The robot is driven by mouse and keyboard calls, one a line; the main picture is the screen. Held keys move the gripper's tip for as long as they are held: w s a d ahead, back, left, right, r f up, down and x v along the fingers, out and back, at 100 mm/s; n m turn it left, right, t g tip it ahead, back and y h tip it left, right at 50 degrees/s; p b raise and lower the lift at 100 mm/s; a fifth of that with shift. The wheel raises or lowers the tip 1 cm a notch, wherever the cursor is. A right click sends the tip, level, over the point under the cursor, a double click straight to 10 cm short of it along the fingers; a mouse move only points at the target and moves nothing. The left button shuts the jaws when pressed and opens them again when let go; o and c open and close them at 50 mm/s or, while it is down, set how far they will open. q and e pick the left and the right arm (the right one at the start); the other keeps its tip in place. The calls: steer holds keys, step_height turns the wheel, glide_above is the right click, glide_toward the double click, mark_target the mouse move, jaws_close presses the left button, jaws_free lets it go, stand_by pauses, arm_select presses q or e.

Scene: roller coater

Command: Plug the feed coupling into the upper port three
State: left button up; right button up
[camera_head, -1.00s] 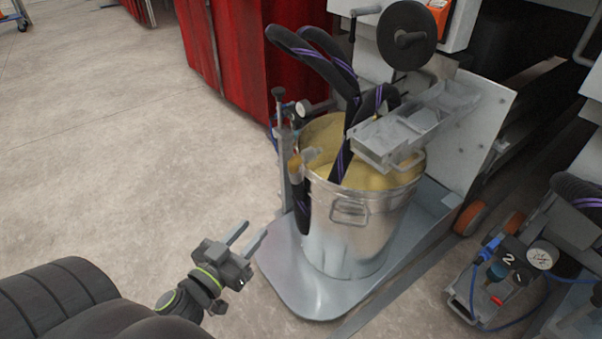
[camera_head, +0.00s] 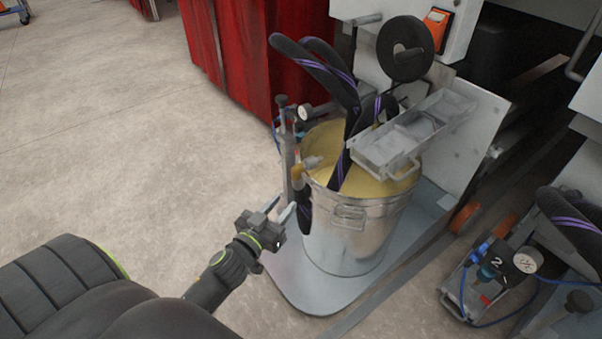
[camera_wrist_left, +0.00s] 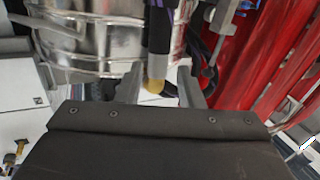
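My left gripper (camera_head: 281,208) is open and empty, just left of the drum and lower than the coupling. Its two spread fingers also show in the left wrist view (camera_wrist_left: 160,88). My right gripper is not in view. I cannot make out upper port three.
The metal drum (camera_head: 345,240) holds yellowish material and stands on a grey base plate (camera_head: 300,290). A metal tray (camera_head: 415,130) overhangs it. A red curtain (camera_head: 260,60) hangs behind. A unit marked 2 (camera_head: 497,268) with a gauge is at right. Floor at left is clear.

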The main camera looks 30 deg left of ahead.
mark_target(295, 189)
arm_select(q)
steer(key=shift+w+p, duration=0.5)
steer(key=shift+w, duration=2.55)
jaws_close()
steer(key=shift+r, duration=0.1)
